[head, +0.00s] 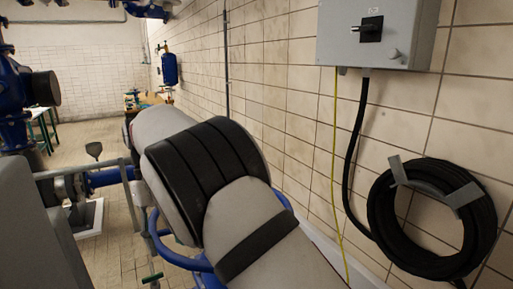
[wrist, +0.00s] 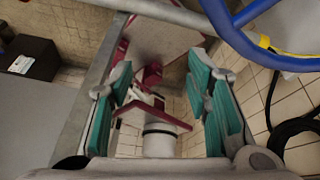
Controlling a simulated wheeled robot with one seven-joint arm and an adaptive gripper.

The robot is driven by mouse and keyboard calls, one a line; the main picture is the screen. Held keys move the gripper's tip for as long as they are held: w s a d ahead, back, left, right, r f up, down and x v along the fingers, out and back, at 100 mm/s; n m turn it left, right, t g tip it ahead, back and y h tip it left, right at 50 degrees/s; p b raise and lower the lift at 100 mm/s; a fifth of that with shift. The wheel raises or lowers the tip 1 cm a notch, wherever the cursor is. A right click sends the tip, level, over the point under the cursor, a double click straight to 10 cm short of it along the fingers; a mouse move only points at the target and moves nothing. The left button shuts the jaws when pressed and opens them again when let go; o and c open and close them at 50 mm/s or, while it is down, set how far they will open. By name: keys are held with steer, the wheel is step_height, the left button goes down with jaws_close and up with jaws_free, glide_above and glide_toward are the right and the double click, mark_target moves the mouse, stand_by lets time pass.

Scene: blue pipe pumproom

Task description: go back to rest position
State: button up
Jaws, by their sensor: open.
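My gripper (wrist: 162,90) shows in the wrist view, with its green-padded fingers spread apart at left and right. Nothing is held between the pads. Beyond the gap are a red lever-like part (wrist: 172,120) and a white cylinder with a dark band (wrist: 158,142); I cannot tell their distance from the fingers. In the head view my grey and black arm fills the middle and runs to the lower right. My gripper cannot be made out there.
A grey switch box (head: 345,40) and a black cable coil (head: 378,205) hang on the tiled right wall, close to my arm. Blue pipework (head: 108,178) lies left of my arm. Blue tubing (wrist: 240,40) crosses the wrist view's upper right. Open floor (head: 100,135) shows farther back.

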steer(key=s+d+r+n+t+y, duration=0.1)
steer(key=d+r+n, duration=0.35)
steer(key=d, duration=0.35)
steer(key=d+r+n+t+y, duration=0.1)
steer(key=d+r+n+y, duration=0.15)
steer(key=d+r, duration=0.35)
steer(key=s+d+r+n+t, duration=0.1)
steer(key=d+r+n, duration=0.35)
steer(key=d, duration=0.45)
steer(key=s+d+f+n+t, duration=0.1)
steer(key=s+d+n+t, duration=0.2)
steer(key=s+d+n, duration=0.5)
steer(key=s+d+f+n+t+h, duration=0.1)
steer(key=s+d+f+n+t, duration=0.1)
steer(key=s+d+n, duration=0.5)
steer(key=s+d+t, duration=0.1)
steer(key=s, duration=0.2)
steer(key=shift+f+n, duration=0.3)
steer(key=shift+n, duration=0.05)
